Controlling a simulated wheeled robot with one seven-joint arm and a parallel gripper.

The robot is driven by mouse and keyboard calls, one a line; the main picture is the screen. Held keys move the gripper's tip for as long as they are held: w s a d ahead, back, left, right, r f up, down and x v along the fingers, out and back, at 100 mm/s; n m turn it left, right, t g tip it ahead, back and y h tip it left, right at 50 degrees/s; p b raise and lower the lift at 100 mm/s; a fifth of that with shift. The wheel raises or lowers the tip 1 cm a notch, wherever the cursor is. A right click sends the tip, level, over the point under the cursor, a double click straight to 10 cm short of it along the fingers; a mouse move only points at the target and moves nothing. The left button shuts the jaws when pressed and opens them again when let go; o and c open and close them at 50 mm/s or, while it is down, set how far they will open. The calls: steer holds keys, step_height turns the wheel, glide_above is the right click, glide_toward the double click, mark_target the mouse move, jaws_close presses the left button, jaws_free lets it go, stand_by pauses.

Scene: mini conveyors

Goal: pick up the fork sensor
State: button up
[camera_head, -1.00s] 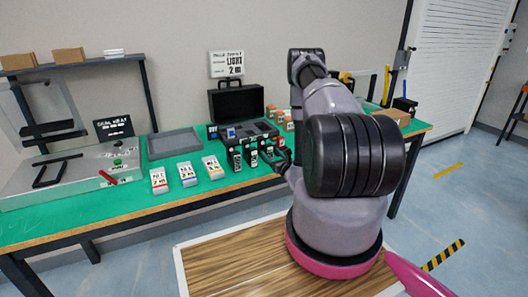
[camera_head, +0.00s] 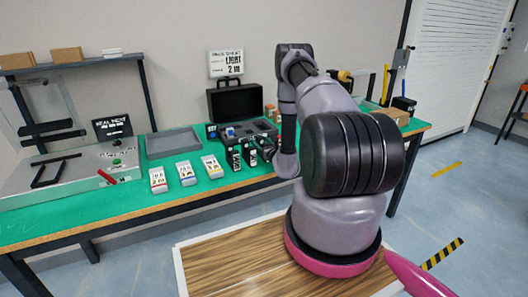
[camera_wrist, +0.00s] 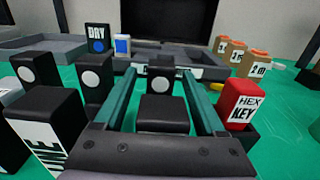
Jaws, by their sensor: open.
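Several black blocks, some with white discs, show in the wrist view. One black block (camera_wrist: 162,112) lies between the two teal fingers of my gripper (camera_wrist: 159,76), and a black post with a white disc (camera_wrist: 160,80) stands just behind it. I cannot read a label on either, so I cannot tell for sure which is the fork sensor. My gripper is open around the block, with a finger on each side; contact is not clear. In the head view my gripper (camera_head: 268,149) is low over the bench, at the right end of the black items (camera_head: 234,159).
A red-topped HEX KEY block (camera_wrist: 241,103) stands close outside the right finger. A labelled black block (camera_wrist: 45,125) stands close on the left. An open black case (camera_head: 236,103) and a grey tray (camera_head: 172,143) are behind. Three white packets (camera_head: 186,173) stand left on the green bench.

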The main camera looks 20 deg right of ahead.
jaws_close()
steer(key=shift+r, duration=0.1)
